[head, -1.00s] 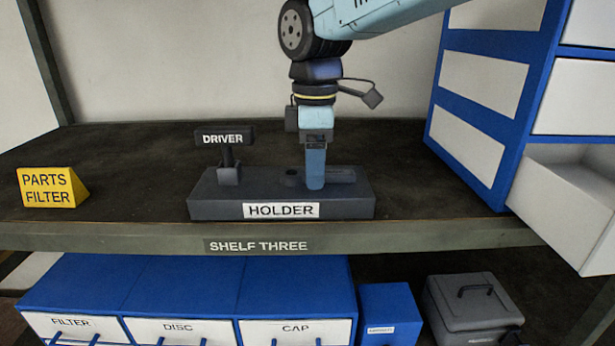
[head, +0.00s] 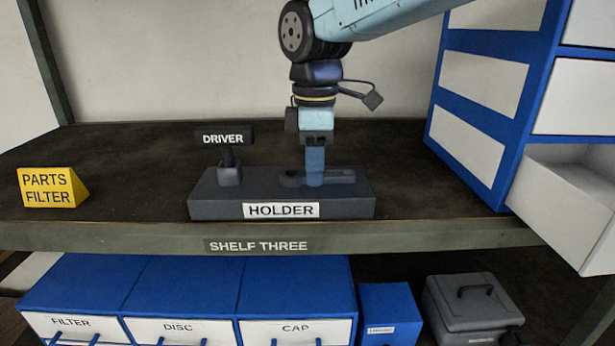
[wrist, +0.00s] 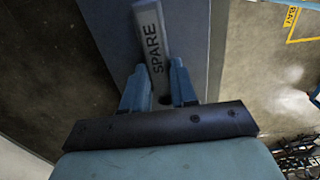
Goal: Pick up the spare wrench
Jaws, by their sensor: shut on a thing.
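The spare wrench (head: 340,176) is a dark grey bar lying flat on top of the holder (head: 210,204). In the wrist view, the wrench (wrist: 152,35) carries the word SPARE and runs between my two blue fingers. My gripper (head: 315,182) points straight down at the holder's right half. It is shut on the wrench's shaft, with a finger on each side, as the wrist view (wrist: 160,72) shows. The fingers hide part of the wrench. I cannot see a gap between the wrench and the holder.
An upright driver stand (head: 226,160) with a DRIVER label is at the holder's left. A yellow PARTS FILTER block (head: 50,188) sits far left. A blue cabinet (head: 480,95) with an open white drawer (head: 565,205) stands at the right. The shelf behind the holder is clear.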

